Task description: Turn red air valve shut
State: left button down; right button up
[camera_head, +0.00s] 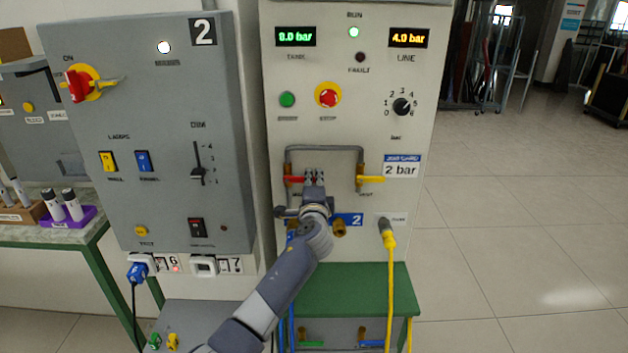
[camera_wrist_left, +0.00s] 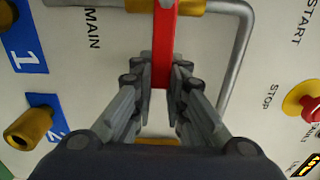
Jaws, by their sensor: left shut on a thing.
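The red air valve lever (camera_head: 293,180) is on the left leg of the grey pipe loop on the pale panel. It lies level, crosswise to that upright pipe leg. In the left wrist view the red lever (camera_wrist_left: 164,45) runs from a brass valve body to between my fingers. My left gripper (camera_head: 314,177) is shut on the lever's free part; the fingertips (camera_wrist_left: 160,82) press on both sides. My right gripper is not in view.
A yellow lever (camera_head: 370,179) sits on the pipe's right leg. The red stop button (camera_head: 327,96) and green button (camera_head: 287,99) are above. A yellow hose (camera_head: 389,270) hangs at right; the floor there is clear.

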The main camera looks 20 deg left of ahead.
pick_arm(q)
jog(key=shift+a+r, duration=0.1)
jog(key=shift+r, duration=0.05)
jog(key=c, duration=1.7)
grip_release()
jog(key=shift+o, duration=0.7)
jog(key=shift+w, duration=0.1)
jog(key=v, duration=1.2)
